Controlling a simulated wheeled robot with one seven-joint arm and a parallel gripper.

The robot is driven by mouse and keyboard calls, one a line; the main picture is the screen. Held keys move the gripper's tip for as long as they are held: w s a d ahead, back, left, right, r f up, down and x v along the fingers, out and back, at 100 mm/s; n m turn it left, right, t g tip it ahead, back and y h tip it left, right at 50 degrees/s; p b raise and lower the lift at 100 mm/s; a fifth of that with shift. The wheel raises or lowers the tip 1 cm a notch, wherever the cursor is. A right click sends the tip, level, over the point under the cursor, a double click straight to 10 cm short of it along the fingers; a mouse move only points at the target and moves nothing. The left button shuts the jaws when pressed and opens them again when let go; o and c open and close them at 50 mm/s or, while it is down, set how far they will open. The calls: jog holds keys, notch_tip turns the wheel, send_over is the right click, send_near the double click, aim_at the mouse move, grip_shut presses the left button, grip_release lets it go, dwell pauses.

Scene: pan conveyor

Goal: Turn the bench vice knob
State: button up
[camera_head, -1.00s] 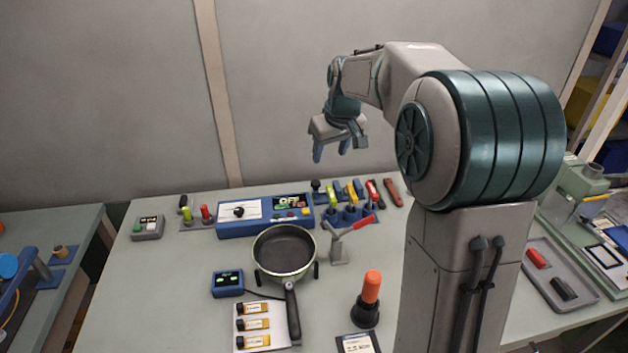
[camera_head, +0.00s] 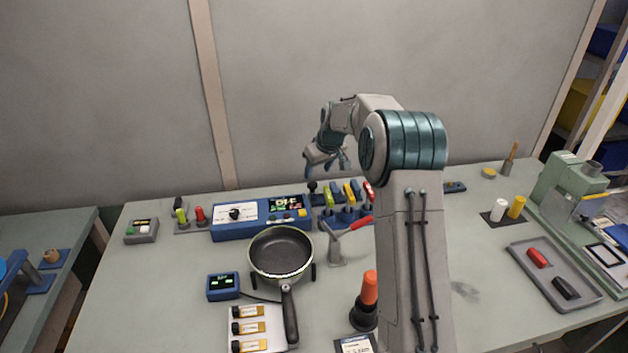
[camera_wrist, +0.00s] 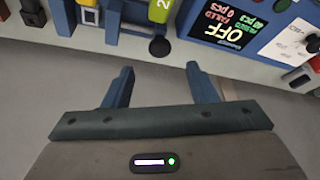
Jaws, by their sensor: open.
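I cannot pick out a bench vice or its knob for certain. A blue fixture (camera_head: 40,280) on the left table, partly cut off by the picture edge, has a small tan round piece (camera_head: 52,257) beside it on a blue base. The box's OFF screen (camera_wrist: 225,30) is at the upper right there.
A pan (camera_head: 280,252) sits mid-table. Coloured-handled tools (camera_head: 345,195) stand in a rack at the back. An orange-handled plunger-like tool (camera_head: 368,290) stands in front. A grey tray (camera_head: 550,250) and a green machine (camera_head: 568,190) are at the right. A wall closes the back.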

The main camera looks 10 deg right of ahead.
aim_at(313, 184)
jog(key=x, duration=0.6)
jog(key=shift+w+f+p, duration=0.2)
jog(key=shift+f+p, duration=0.1)
jog(key=shift+p, duration=0.1)
jog(key=c, duration=1)
